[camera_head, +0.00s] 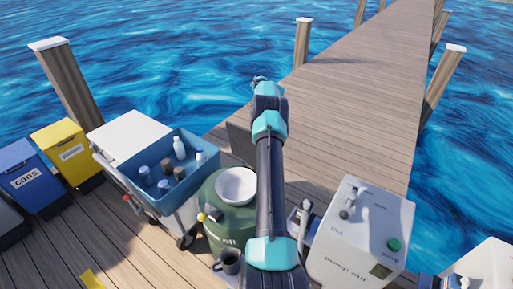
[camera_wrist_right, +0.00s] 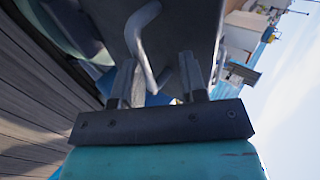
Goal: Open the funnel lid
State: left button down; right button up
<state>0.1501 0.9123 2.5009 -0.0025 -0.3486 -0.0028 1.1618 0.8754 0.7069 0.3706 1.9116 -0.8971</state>
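My right arm reaches up the middle of the head view; its gripper is not clearly visible there. In the right wrist view, my right gripper (camera_wrist_right: 160,88) has its two fingers apart. A bent grey rod handle (camera_wrist_right: 137,38) on a grey panel (camera_wrist_right: 180,35) reaches down between the fingers; I cannot tell whether it touches them. A grey upright panel (camera_head: 240,140), partly hidden by my arm, stands behind the oil drum and may be the same one. A white bowl-like funnel (camera_head: 236,184) sits on the green oil drum (camera_head: 228,218). My left gripper is not in view.
A blue crate (camera_head: 192,196) with bottles and cans stands left of the drum. A dark mug (camera_head: 230,261) is in front. A white machine (camera_head: 360,235) stands at right. Yellow (camera_head: 62,145) and blue bins (camera_head: 28,175) are far left. The pier beyond is clear.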

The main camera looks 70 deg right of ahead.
jog(key=s+a, duration=0.2)
jog(key=a, duration=0.5)
jog(key=s+a+r, duration=0.1)
jog(key=s+a, duration=0.2)
jog(key=a, duration=0.4)
jog(key=shift+a+r, duration=0.15)
jog(key=shift+r, duration=0.05)
jog(key=shift+c, duration=0.3)
